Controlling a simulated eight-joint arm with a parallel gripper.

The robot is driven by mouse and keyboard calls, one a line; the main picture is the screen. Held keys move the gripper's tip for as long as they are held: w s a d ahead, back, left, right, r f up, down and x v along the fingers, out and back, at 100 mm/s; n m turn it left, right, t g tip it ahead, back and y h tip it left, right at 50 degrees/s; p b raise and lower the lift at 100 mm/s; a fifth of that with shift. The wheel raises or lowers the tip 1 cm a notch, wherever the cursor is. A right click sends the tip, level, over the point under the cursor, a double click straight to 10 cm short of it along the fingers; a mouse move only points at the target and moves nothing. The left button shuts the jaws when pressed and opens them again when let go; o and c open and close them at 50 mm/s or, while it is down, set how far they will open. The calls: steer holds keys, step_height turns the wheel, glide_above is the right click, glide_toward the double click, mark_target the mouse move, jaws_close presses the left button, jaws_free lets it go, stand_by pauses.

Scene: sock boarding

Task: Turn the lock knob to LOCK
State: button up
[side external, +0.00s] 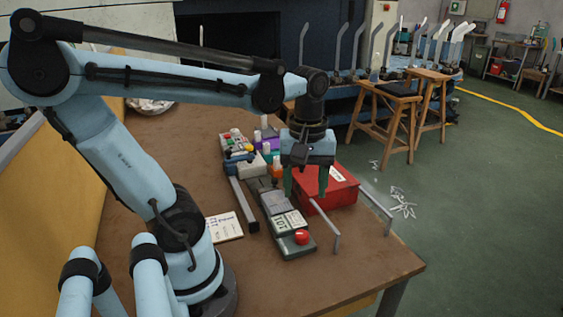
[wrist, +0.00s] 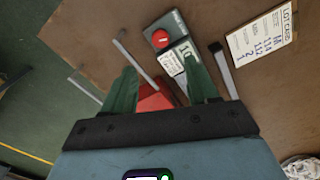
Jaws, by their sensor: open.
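A round red knob (side external: 302,237) sits on a grey-green box (side external: 290,247) near the front of the bench. In the wrist view the red knob (wrist: 160,39) is beyond my fingertips. I cannot read a LOCK mark or the way the knob points, and cannot tell whether it is the lock knob. A pale panel with dark characters (side external: 291,222) lies directly behind it. My gripper (side external: 306,192) is open and empty, fingers pointing down, above the bench behind the red knob and apart from it. Its two green fingers also show in the wrist view (wrist: 160,72).
A red box (side external: 342,188) stands right beside my fingers. Thin metal rails (side external: 326,222) rise near the bench's right edge. A long grey bar (side external: 241,203) and a lot card (side external: 225,227) lie to the left. Small coloured items (side external: 236,141) stand behind. The front bench surface is clear.

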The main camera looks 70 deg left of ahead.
mark_target(301, 234)
steer(key=shift+f, duration=6)
steer(key=c, duration=1)
steer(key=shift+m, duration=2.3)
steer(key=shift+c, duration=0.2)
steer(key=o, duration=1)
steer(key=shift+a, duration=0.1)
steer(key=shift+o, duration=0.2)
steer(key=shift+s, duration=0.1)
steer(key=shift+n, duration=0.3)
